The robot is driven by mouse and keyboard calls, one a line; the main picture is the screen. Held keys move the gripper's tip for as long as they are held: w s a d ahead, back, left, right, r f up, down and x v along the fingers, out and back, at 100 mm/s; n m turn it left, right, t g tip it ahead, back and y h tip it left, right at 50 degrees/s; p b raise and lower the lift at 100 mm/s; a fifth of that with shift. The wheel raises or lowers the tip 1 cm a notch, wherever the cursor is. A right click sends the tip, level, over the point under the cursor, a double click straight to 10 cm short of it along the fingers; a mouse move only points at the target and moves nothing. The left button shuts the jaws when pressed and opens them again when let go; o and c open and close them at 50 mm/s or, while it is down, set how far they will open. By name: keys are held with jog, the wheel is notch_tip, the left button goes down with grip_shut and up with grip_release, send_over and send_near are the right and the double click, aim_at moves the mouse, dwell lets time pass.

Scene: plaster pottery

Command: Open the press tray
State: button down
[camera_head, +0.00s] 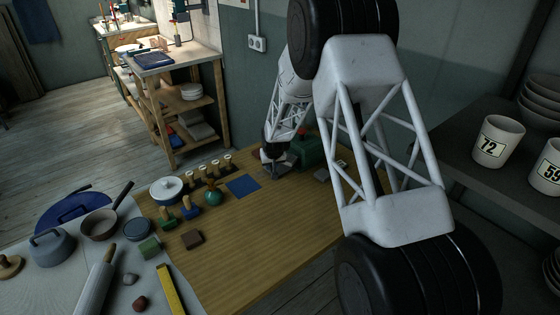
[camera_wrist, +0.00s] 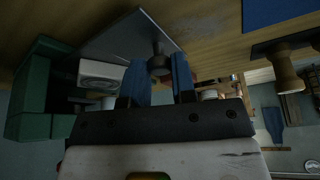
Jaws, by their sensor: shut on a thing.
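The green press (camera_head: 308,150) stands at the far end of the wooden table, beside my gripper; its green frame also shows in the wrist view (camera_wrist: 32,95). A flat grey tray (camera_wrist: 120,40) reaches out from the press, with a round dark knob (camera_wrist: 159,61) at its end. My gripper (camera_wrist: 160,75) has its two blue fingers on either side of this knob and is shut on it. In the head view my gripper (camera_head: 274,152) is small and dark, and hides part of the tray. A pale block (camera_wrist: 100,72) shows next to the tray inside the press.
A blue square (camera_head: 243,186) lies on the table in front of the press. A row of wooden-knobbed stamps (camera_head: 208,172), a teal round pot (camera_head: 212,196) and a white lidded pot (camera_head: 166,189) stand to its left. A shelf with numbered cups (camera_head: 497,141) is at right.

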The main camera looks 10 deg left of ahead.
jog(key=s+a, duration=0.3)
jog(key=shift+s+a, duration=0.35)
jog(key=shift+a, duration=0.05)
jog(key=c, duration=0.9)
grip_release()
jog(key=shift+c, duration=0.2)
jog(key=shift+r, duration=0.15)
jog(key=v, duration=0.7)
jog(key=shift+s+r, duration=0.2)
jog(key=shift+r, duration=0.05)
